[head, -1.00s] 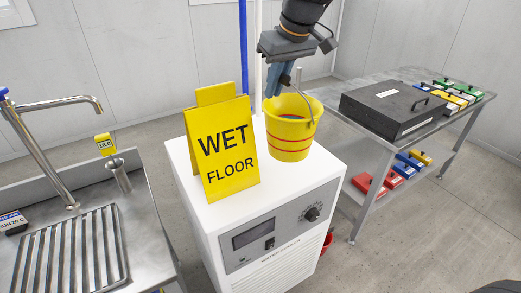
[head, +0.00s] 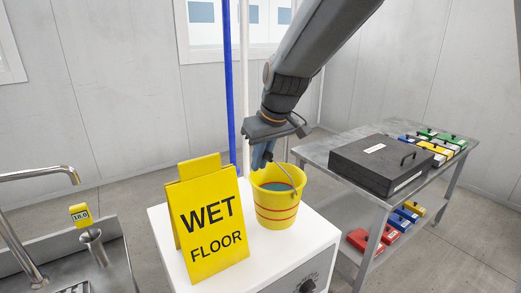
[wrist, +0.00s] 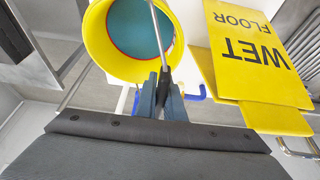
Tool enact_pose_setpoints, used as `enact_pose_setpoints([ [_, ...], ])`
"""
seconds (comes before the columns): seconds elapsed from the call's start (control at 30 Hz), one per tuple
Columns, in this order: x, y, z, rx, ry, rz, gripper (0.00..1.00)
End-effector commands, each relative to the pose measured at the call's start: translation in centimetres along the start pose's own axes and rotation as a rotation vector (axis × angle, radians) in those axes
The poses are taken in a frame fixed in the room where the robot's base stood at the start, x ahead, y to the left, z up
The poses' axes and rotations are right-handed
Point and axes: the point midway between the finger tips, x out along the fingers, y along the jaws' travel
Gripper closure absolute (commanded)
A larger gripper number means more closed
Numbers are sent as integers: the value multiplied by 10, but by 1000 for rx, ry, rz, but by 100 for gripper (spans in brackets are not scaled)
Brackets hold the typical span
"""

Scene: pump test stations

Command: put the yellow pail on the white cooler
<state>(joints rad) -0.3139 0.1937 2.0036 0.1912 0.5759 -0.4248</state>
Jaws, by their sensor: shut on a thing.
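The yellow pail (head: 277,208), with red bands and a teal inside, is upright over the right part of the white cooler's top (head: 318,236). Its base looks to be at the top surface, but I cannot tell whether it touches. My gripper (head: 262,160) is at the pail's far left rim, pointing down. In the wrist view my gripper (wrist: 160,94) is shut on the dark grip of the pail's wire handle, and the pail (wrist: 98,40) shows beside the fingers, its opening facing the camera. The cooler's far side is hidden.
A yellow wet floor sign (head: 207,225) stands on the cooler just left of the pail. A steel sink with a tap (head: 45,174) is at left. A metal table (head: 318,150) with a black case (head: 380,163) stands at right. A blue pipe (head: 229,85) rises behind.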

Motion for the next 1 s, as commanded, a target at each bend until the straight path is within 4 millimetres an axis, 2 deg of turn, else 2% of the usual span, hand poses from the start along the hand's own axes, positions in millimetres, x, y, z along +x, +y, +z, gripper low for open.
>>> enact_pose_setpoints([
  [0.4,33,1,12,2,5,3,100],
  [0.87,38,2,14,1,6,3,100],
  [0.9,38,1,16,2,2,2,85],
  [0.97,38,1,16,2,2,2,75],
  [1.0,38,1,16,2,2,2,73],
])
